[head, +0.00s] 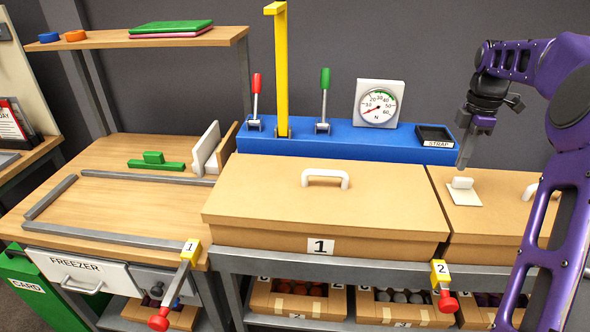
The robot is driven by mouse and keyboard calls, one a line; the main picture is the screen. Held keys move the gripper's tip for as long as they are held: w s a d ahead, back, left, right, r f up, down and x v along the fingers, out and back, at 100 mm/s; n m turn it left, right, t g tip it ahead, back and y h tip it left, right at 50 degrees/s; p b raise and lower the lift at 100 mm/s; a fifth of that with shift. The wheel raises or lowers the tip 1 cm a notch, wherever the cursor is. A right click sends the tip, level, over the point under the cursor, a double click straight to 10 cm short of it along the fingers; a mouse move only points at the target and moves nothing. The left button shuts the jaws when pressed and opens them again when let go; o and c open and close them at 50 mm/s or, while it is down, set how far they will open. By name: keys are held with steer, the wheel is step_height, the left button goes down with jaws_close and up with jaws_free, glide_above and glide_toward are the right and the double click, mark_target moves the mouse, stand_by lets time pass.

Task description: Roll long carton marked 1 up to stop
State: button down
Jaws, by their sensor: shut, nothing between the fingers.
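The long carton marked 1 (320,247) is a brown box with a white handle (325,178) on its lid. It rests on a grey-framed roller stand at the centre, beside the wooden table. A white upright plate (207,148) with a wooden board behind it stands at the table's right rear, near the carton's left end; I cannot tell for sure that this is the stop. My gripper (463,163) is shut and empty, pointing down above the second carton at the right, well apart from the long carton's handle.
A second carton (480,225) with a white block on its lid adjoins at the right. A blue console (345,138) with levers, yellow post and gauge (380,104) stands behind. Red-knobbed levers marked 1 (176,287) and 2 (441,285) project in front. Grey rails (150,178) frame the table.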

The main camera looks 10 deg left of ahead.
mark_target(346, 175)
step_height(346, 175, down, 4)
steer(key=shift+f, duration=0.2)
step_height(346, 175, down, 3)
steer(key=b, duration=0.3)
steer(key=shift+s+a+r, duration=0.1)
steer(key=shift+a+r, duration=0.05)
steer(key=shift+a, duration=3.45)
steer(key=a+p, duration=0.1)
steer(key=a, duration=0.5)
steer(key=a+p, duration=0.1)
steer(key=a, duration=0.5)
steer(key=a+p, duration=0.1)
steer(key=a, duration=0.6)
steer(key=shift+s+a, duration=0.1)
steer(key=shift+s, duration=0.25)
steer(key=shift+s+a, duration=0.15)
steer(key=shift+a, duration=3.4)
steer(key=shift+s+a, duration=0.1)
steer(key=shift+a, duration=3.4)
steer(key=shift+s+a, duration=0.2)
steer(key=shift+a, duration=5.8)
